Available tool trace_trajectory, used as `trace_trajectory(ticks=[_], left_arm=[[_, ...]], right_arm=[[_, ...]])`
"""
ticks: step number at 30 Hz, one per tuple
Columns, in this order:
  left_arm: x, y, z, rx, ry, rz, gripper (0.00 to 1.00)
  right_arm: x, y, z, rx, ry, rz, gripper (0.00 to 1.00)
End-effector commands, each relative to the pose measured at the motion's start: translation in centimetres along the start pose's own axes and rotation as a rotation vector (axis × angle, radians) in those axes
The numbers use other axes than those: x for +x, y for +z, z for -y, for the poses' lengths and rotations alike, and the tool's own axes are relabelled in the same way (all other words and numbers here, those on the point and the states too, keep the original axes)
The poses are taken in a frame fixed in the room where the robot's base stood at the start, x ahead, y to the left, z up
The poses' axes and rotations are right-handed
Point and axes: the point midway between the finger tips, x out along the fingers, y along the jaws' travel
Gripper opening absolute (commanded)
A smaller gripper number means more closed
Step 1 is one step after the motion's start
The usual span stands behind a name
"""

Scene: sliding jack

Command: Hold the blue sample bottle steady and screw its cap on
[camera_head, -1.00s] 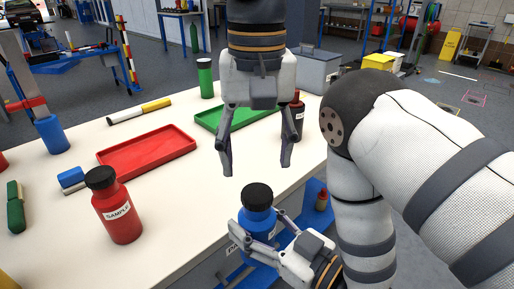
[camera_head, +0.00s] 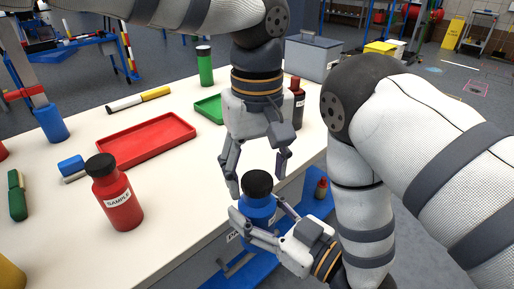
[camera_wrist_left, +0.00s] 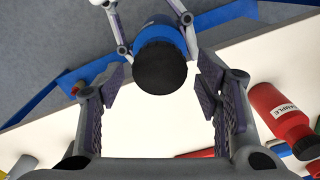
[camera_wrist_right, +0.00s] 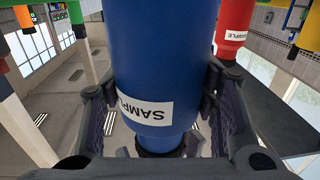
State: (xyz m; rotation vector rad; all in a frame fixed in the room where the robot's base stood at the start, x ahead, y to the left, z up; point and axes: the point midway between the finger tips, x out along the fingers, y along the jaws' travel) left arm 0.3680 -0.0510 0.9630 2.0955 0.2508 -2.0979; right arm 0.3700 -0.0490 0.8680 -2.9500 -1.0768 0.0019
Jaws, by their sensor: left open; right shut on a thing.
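The blue sample bottle (camera_head: 258,211) stands upright off the table's front edge, with its black cap (camera_head: 257,183) on top. My right gripper (camera_head: 259,222) is shut on the bottle's body from the side; the right wrist view shows the blue body (camera_wrist_right: 160,60) and its label between the fingers (camera_wrist_right: 155,115). My left gripper (camera_head: 258,180) points down, open, with its fingertips on either side of the cap. In the left wrist view the cap (camera_wrist_left: 160,66) lies between the open fingers (camera_wrist_left: 160,75), with a gap on both sides. I cannot tell whether the cap is tight.
A red sample bottle (camera_head: 117,200) stands left on the white table (camera_head: 190,190). A red tray (camera_head: 183,124), a green tray (camera_head: 208,103), a green bottle (camera_head: 204,66) and a dark red bottle (camera_head: 297,105) stand behind.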

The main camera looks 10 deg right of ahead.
Motion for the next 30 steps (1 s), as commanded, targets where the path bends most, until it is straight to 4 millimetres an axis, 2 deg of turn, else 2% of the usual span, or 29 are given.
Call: trace_trajectory(ticks=[4,13,14,20,23,26,29,30], left_arm=[[1.1,0.01,-0.02,0.0,0.002,0.0,0.58],[1.32,0.02,-0.02,0.0,0.002,-0.001,0.58],[1.32,0.02,-0.02,0.0,0.002,-0.001,0.54],[1.31,0.01,-0.02,0.0,0.002,-0.001,0.08],[1.31,0.01,-0.02,0.008,0.002,-0.001,0.07],[1.32,-0.01,-0.02,0.118,0.001,-0.003,0.07],[1.32,-0.04,-0.04,0.394,0.001,-0.004,0.07],[1.32,-0.04,-0.03,0.537,0.001,-0.004,0.07]], right_arm=[[0.01,-0.08,-0.01,-0.001,0.0,-0.002,0.0],[0.01,-0.09,-0.01,-0.001,0.0,-0.002,0.0],[0.01,-0.09,-0.01,-0.001,0.0,-0.002,0.0],[0.01,-0.08,-0.01,-0.001,0.0,-0.002,0.0],[0.01,-0.09,-0.01,-0.001,0.0,-0.002,0.0],[0.01,-0.09,0.0,-0.001,0.0,-0.002,0.0],[0.01,-0.09,0.0,-0.001,0.0,-0.002,0.0],[0.01,-0.09,0.0,-0.001,0.0,-0.002,0.0]])
